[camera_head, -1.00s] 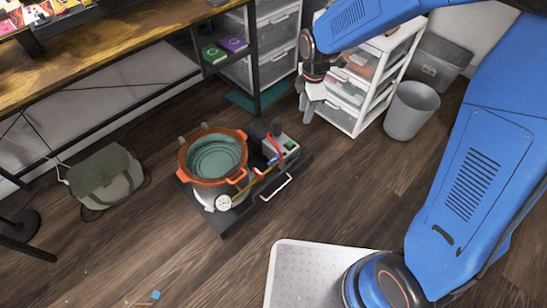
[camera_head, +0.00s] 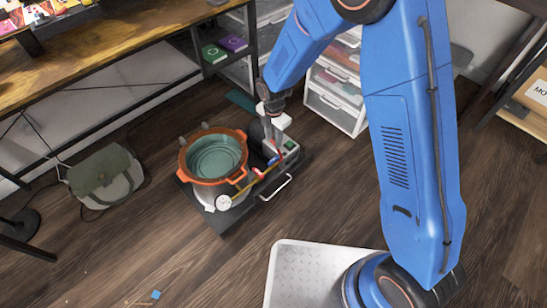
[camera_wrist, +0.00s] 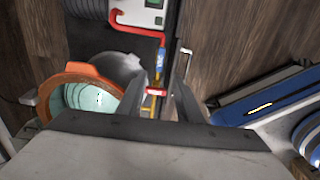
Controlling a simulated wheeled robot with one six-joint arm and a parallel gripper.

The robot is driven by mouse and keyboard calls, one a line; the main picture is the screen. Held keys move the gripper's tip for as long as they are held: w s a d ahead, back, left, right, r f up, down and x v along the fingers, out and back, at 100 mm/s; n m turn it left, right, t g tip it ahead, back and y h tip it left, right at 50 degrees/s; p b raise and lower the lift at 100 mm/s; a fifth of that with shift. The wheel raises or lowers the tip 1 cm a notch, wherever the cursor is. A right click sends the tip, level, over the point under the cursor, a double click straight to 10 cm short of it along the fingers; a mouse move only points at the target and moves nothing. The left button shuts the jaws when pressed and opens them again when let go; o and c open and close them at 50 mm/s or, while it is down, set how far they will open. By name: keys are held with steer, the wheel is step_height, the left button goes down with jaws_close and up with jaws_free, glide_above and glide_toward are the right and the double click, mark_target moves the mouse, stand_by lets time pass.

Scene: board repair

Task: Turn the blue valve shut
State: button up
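The blue valve (camera_wrist: 161,58) shows in the wrist view as a small blue piece on the pipe between a red hose (camera_wrist: 125,27) and a yellow fitting. A red handle (camera_wrist: 157,92) sits nearer on the same line. My gripper (camera_wrist: 161,76) is open and empty, its two grey fingers apart. In the picture, the valve appears between and just beyond the fingertips; I cannot tell the height gap. In the head view, my gripper (camera_head: 272,128) is above the back right of the pot rig, and the valve is too small to make out clearly.
An orange-rimmed pot (camera_head: 187,172) stands on a dark base (camera_head: 226,222) with a gauge (camera_head: 223,202) and a metal handle (camera_head: 277,187). A white drawer unit (camera_head: 333,109) stands behind. A green bag (camera_head: 104,172) lies left.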

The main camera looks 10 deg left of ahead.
mark_target(274, 159)
step_height(274, 159, down, 13)
stand_by(0.5)
jaws_close()
